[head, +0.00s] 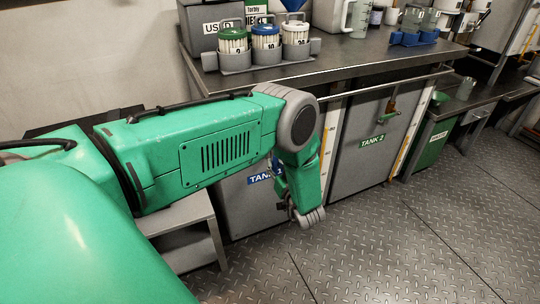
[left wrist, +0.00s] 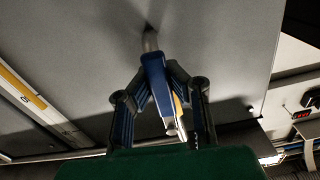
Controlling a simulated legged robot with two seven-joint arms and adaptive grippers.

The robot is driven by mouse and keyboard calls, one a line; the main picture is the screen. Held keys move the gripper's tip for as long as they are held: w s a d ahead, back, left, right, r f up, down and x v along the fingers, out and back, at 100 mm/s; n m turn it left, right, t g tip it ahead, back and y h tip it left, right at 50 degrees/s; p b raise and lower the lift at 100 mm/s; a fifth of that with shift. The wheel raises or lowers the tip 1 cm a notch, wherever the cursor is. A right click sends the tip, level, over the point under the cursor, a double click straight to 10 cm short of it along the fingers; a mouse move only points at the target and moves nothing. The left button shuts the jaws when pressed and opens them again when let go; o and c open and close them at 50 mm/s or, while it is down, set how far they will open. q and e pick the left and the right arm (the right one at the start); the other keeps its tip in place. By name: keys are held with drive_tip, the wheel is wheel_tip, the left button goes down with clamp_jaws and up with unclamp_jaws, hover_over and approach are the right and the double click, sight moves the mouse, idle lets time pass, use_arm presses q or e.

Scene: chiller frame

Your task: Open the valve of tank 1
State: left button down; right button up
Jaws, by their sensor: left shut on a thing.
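Tank 1 (head: 240,204) is a grey cabinet front below the bench, with a blue label (head: 260,178) partly covered by my left arm. Its valve has a blue handle (left wrist: 154,70) on a short metal stem, seen close in the left wrist view against the grey tank face. My left gripper (left wrist: 160,82) is shut on the blue handle, one finger on each side. In the head view my arm bends down in front of tank 1 and hides most of the grip. My right gripper is not in view.
Tank 2 (head: 353,158), with a green label and its own valve, stands to the right. The bench top (head: 345,66) above carries a rack (head: 264,55) of coloured-lid containers and jugs. A low grey stand (head: 180,213) is at the left. The patterned metal floor (head: 400,245) in front is clear.

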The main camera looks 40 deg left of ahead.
use_arm(q)
drive_tip(key=shift+w+d+f+n, duration=0.2)
drive_tip(key=shift+d+n, duration=0.1)
drive_tip(key=shift+n, duration=0.15)
drive_tip(key=shift+w+d+f+n, duration=0.15)
drive_tip(key=shift+d+n, duration=0.15)
drive_tip(key=shift+n, duration=0.15)
drive_tip(key=c, duration=1.5)
unclamp_jaws()
drive_tip(key=shift+w, duration=0.15)
drive_tip(key=shift+o, duration=0.2)
drive_tip(key=shift+r, duration=0.2)
drive_tip(key=shift+r, duration=0.1)
drive_tip(key=shift+d, duration=0.1)
drive_tip(key=v, duration=1.2)
